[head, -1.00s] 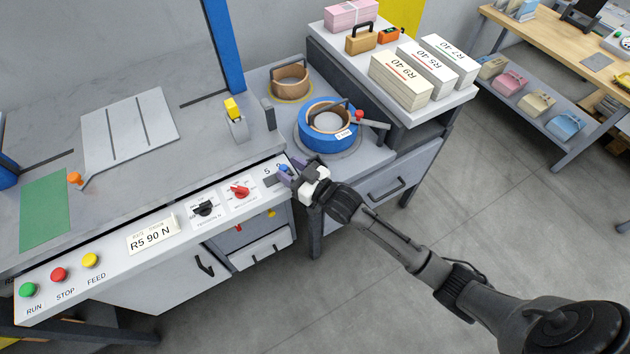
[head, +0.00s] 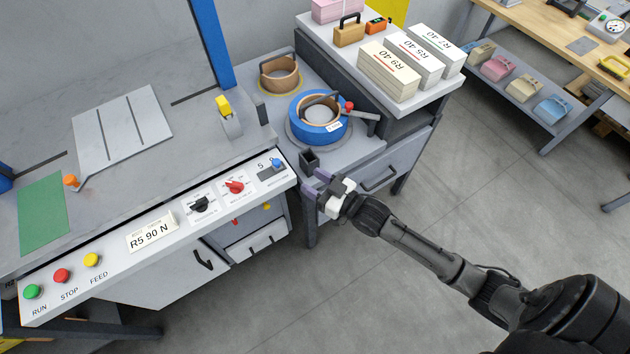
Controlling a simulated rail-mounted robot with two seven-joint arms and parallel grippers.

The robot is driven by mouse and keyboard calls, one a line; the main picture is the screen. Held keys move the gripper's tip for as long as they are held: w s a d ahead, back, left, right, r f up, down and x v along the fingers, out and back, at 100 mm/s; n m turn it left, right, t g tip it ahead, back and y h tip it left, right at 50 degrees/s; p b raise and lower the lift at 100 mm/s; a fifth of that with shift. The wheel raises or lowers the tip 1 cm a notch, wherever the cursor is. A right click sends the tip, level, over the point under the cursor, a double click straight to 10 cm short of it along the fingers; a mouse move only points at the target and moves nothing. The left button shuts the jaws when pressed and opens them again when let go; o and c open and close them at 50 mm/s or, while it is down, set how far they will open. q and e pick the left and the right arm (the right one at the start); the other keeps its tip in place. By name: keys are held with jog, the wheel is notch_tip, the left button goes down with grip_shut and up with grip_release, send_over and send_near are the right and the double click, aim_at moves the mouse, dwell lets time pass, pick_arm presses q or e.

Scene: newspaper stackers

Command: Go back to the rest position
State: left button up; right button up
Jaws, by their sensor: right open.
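My right gripper (head: 318,190) is open and empty in the head view. It hangs just off the right end of the control panel (head: 115,250), in front of the side cabinet. My right arm reaches in from the lower right. My left gripper is not in view.
A blue strap roll (head: 320,118) and a tan roll (head: 280,75) sit on the side cabinet. Paper stacks (head: 388,72) lie on the raised shelf behind. A workbench (head: 570,45) stands at the upper right. Open floor (head: 440,180) lies to the right.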

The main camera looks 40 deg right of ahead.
dwell(0.3)
jog(key=s+d+f+g+h, duration=0.2)
jog(key=s+f+g+h, duration=0.3)
jog(key=g, duration=0.3)
jog(key=s+a+r+m+g+p, duration=0.1)
jog(key=s+a+g+p, duration=0.15)
jog(key=s, duration=0.75)
jog(key=s+a+r+m+g+p, duration=0.1)
jog(key=s+a+r+g+p, duration=0.15)
jog(key=s, duration=0.85)
notch_tip(320, 180, up, 37)
jog(key=p, duration=3.7)
jog(key=shift+a+g+p, duration=0.15)
jog(key=shift+g+p, duration=0.15)
jog(key=shift+s+f, duration=0.1)
